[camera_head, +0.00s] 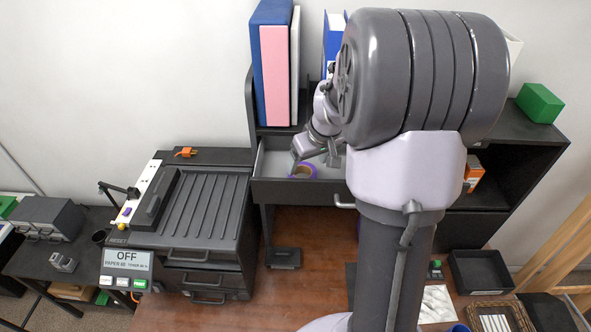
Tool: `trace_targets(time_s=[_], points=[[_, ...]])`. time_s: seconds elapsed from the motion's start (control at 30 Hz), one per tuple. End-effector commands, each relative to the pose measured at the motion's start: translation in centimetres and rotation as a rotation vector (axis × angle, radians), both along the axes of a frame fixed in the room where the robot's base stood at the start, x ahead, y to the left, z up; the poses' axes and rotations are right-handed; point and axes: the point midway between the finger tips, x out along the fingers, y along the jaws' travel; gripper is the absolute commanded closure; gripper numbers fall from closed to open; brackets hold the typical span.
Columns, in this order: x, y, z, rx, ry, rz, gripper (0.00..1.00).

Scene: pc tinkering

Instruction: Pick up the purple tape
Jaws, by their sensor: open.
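The purple tape (314,170) is a roll with a tan inner ring. It lies inside an open drawer (300,191) in the dark shelf unit, near the drawer's front left part. My gripper (317,158) is open and points down over the drawer, close above and behind the tape. Part of the roll is hidden by the gripper, and I cannot tell whether they touch. My arm covers the right part of the drawer.
Binders (274,70) stand on the shelf behind the drawer. A grey ridged machine (200,210) stands to the left, with an orange item (185,152) behind it. A green box (540,103) sits on the shelf top at right. A black tray (481,272) lies at lower right.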

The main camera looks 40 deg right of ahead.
Motion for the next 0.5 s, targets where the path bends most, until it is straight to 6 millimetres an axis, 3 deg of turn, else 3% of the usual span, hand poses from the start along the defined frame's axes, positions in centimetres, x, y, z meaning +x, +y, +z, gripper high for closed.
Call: trace_targets(time_s=[0.27,0.5], points=[[1.4,0.0,-4.6,0.002,0.003,0.001,0.23],[1.7,0.0,-5.2,0.0,0.001,0.001,0.23]])
